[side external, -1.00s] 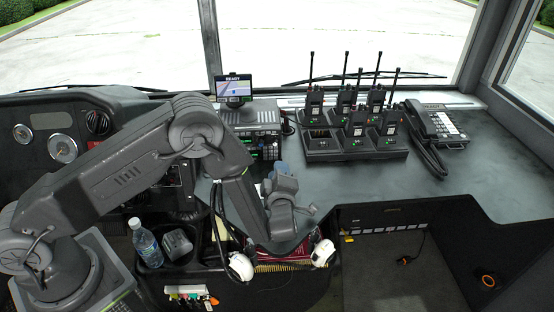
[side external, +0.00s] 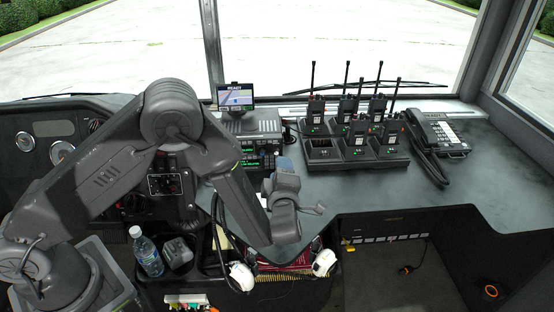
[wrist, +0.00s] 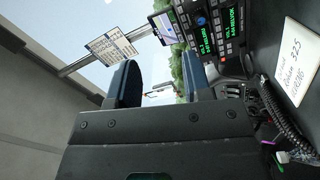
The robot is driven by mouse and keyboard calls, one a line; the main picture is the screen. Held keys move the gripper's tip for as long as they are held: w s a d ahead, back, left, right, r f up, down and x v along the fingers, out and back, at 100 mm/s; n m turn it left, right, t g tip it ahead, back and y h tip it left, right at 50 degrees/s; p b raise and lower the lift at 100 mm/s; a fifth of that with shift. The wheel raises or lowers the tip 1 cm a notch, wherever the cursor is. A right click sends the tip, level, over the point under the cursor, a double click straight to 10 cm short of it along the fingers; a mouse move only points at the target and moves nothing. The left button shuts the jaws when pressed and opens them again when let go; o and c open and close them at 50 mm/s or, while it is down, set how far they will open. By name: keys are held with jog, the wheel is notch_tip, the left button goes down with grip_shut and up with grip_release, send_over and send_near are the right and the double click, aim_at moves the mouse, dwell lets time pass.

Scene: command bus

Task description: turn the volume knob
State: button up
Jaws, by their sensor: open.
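A radio unit with green displays (side external: 255,150) stands on the dash under a small screen, partly hidden by my arm. It also shows at the upper right of the wrist view (wrist: 222,40), turned on its side. A small round blue part (wrist: 201,22) shows on its face; I cannot tell whether this is the volume knob. My gripper (side external: 285,166) is just right of and nearer than the radio, above the dash edge. In the wrist view my gripper (wrist: 160,78) has two blue fingers spread apart with nothing between them. The fingers look apart from the radio.
The small screen (side external: 235,97) stands above the radio. A charger rack (side external: 345,160) with several handheld radios and a corded phone (side external: 440,135) lie to the right. A bottle (side external: 147,252) stands at lower left. A coiled cord (wrist: 280,125) hangs near the radio.

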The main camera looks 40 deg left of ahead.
jog(key=n, duration=1.2)
send_near(276, 153)
jog(key=x, duration=0.9)
jog(key=shift+w, duration=0.1)
jog(key=shift+c, duration=0.2)
grip_shut()
